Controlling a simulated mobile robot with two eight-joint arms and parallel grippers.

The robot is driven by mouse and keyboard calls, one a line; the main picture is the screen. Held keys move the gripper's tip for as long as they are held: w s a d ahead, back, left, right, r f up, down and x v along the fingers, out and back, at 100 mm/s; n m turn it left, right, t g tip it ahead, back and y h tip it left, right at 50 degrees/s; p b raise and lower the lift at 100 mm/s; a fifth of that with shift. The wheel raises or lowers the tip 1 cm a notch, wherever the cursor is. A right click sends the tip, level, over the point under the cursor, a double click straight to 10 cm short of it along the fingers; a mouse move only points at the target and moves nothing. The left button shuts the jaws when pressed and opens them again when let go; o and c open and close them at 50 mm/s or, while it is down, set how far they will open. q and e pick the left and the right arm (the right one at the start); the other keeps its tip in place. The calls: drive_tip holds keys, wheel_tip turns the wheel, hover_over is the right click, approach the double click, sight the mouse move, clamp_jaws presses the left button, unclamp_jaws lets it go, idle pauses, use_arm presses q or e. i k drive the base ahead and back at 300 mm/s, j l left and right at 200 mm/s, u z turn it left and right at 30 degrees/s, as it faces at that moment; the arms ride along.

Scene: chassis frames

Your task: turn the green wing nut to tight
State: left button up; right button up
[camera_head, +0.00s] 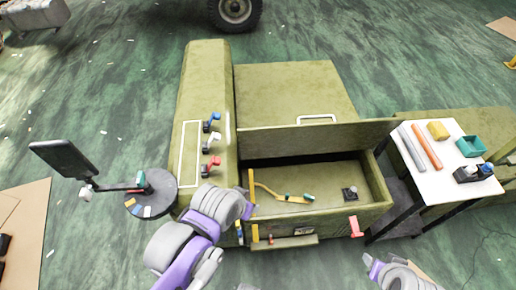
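I cannot make out a green wing nut for certain. A small green piece (140,179) shows on the stand arm above the round base at the left. Small green pieces (308,197) also lie by a yellow strap inside the open olive box (340,218). Blue (212,121), white (212,141) and red (211,163) levers stand on the olive side panel. My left gripper (247,211) is by the box's front left corner, beside a yellow upright bar; its fingers are not clear. My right gripper (374,266) is low at the right, in front of the box, its fingers partly cut off.
A white table (450,190) at the right holds a yellow block, an orange bar, a grey bar and a teal bin. A black screen (64,158) on a stand is at the left. A red tab (355,227) hangs on the box front. Green floor lies open behind.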

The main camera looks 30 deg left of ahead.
sight(308, 198)
drive_tip(key=k+l+u, duration=0.2)
drive_tip(key=l+u, duration=0.25)
drive_tip(key=k+l+u, duration=0.3)
drive_tip(key=u, duration=0.2)
drive_tip(key=k+l+u, duration=0.15)
drive_tip(key=k+l, duration=0.55)
drive_tip(key=k+j, duration=0.05)
